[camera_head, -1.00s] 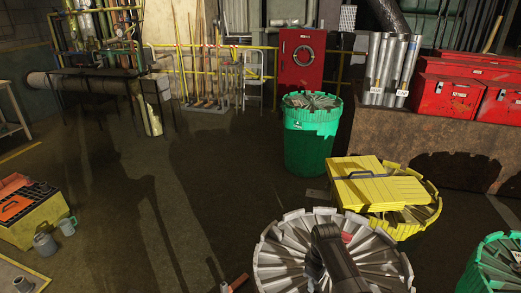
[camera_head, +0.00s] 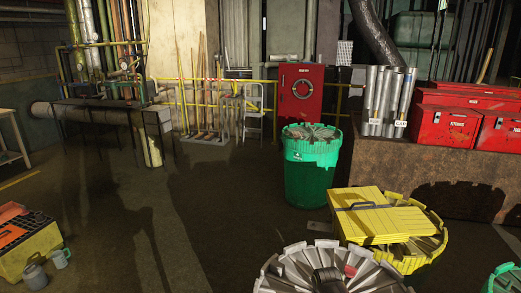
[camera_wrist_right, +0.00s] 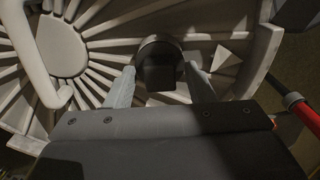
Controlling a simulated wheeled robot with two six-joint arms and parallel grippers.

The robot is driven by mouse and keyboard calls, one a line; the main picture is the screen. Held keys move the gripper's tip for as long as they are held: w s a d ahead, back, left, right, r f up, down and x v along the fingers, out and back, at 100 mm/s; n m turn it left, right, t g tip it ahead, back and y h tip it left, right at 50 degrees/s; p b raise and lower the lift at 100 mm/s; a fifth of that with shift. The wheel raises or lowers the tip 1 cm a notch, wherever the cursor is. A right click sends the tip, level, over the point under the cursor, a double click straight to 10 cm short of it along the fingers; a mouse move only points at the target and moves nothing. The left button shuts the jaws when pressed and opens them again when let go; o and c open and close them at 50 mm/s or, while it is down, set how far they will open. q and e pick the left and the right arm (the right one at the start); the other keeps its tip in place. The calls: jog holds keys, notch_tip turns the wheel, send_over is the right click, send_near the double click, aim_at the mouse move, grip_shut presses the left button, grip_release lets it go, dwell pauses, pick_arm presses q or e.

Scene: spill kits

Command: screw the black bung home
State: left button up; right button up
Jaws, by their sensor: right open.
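The black bung (camera_wrist_right: 160,74) shows in the right wrist view as a dark square head with a round collar behind it, at the ribbed pale lid. My right gripper (camera_wrist_right: 160,80) is open, with one finger on each side of the bung and a small gap visible on both sides. The pale grey drum lid (camera_head: 285,270) stands at the bottom of the head view, cut off by the frame edge. How far the bung is seated cannot be told. My left gripper is not in view.
A yellow drum (camera_head: 436,243) with a yellow case (camera_head: 380,216) on top stands close to the right. A green drum (camera_head: 312,175) is behind. A red-handled tool (camera_wrist_right: 298,106) shows beside the lid. Open floor (camera_head: 190,220) lies to the left.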

jog(key=c, duration=1.1)
jog(key=shift+o, duration=0.2)
jog(key=shift+m+p, duration=0.3)
jog(key=shift+m, duration=0.5)
jog(key=shift+m+p, duration=0.35)
jog(key=shift+m, duration=0.35)
jog(key=shift+m, duration=0.8)
